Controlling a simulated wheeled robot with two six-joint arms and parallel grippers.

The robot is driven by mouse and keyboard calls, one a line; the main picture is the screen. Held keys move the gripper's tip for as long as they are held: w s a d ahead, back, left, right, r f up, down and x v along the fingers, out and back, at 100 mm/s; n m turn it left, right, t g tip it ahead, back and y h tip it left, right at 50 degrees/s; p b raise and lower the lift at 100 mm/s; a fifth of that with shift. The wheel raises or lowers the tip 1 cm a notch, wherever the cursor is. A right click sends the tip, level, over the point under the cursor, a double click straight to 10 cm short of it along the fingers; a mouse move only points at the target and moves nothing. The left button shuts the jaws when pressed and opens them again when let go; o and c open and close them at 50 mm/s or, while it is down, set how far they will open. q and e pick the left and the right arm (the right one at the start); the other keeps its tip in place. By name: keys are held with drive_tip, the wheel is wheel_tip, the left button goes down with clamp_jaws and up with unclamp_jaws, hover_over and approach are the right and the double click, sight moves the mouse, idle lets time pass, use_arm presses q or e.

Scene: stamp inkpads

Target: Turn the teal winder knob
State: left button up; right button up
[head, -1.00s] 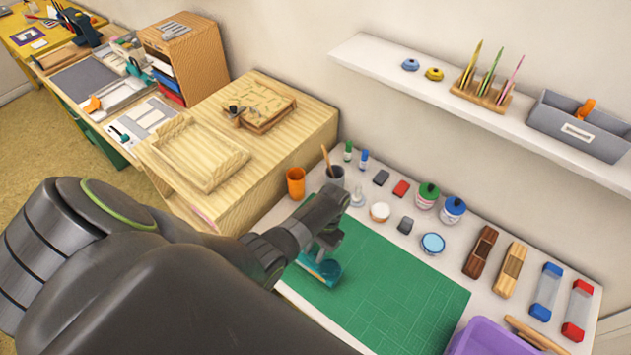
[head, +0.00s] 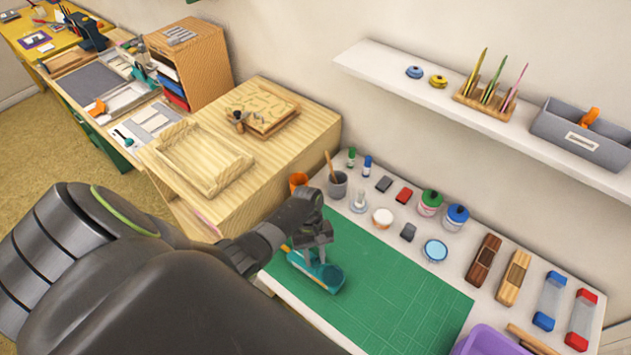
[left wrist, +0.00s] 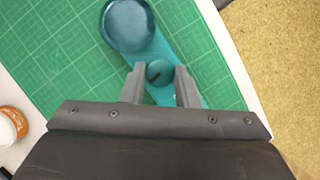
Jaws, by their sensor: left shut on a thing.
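The teal winder (head: 329,277) lies on the green cutting mat. It has a large round drum (left wrist: 128,24) at one end of a teal base strip, seen in the left wrist view. A small round teal knob (left wrist: 159,71) with a dark slot-like mark sits on the strip. My left gripper (left wrist: 160,80) points down over the winder, its two fingers on either side of the knob and shut on it. In the head view my left gripper (head: 316,253) hides the knob. My right gripper is not in view.
The green cutting mat (head: 400,300) is mostly clear to the right. Behind it stand an orange cup (head: 298,180), a grey cup (head: 337,186) and several small jars and pads. A purple bin (head: 490,342) is at the front right. A wooden tray (head: 205,160) sits at left.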

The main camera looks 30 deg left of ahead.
use_arm(q)
drive_tip(key=n, duration=0.2)
drive_tip(key=n+t, duration=0.2)
drive_tip(key=n, duration=0.1)
drive_tip(key=shift+s+a+n+h, duration=0.1)
drive_tip(key=shift+s+n+h, duration=0.2)
drive_tip(key=shift+h, duration=0.1)
drive_tip(key=n+t, duration=0.1)
drive_tip(key=n, duration=0.2)
drive_tip(key=n+t, duration=0.1)
drive_tip(key=n, duration=0.1)
drive_tip(key=shift+s+n, duration=0.15)
drive_tip(key=shift+n, duration=0.25)
drive_tip(key=o, duration=1)
drive_tip(key=shift+r, duration=0.1)
drive_tip(key=v, duration=0.5)
drive_tip(key=b+v, duration=0.1)
drive_tip(key=v, duration=1.1)
drive_tip(key=shift+s+a, duration=0.1)
drive_tip(key=shift+s, duration=0.2)
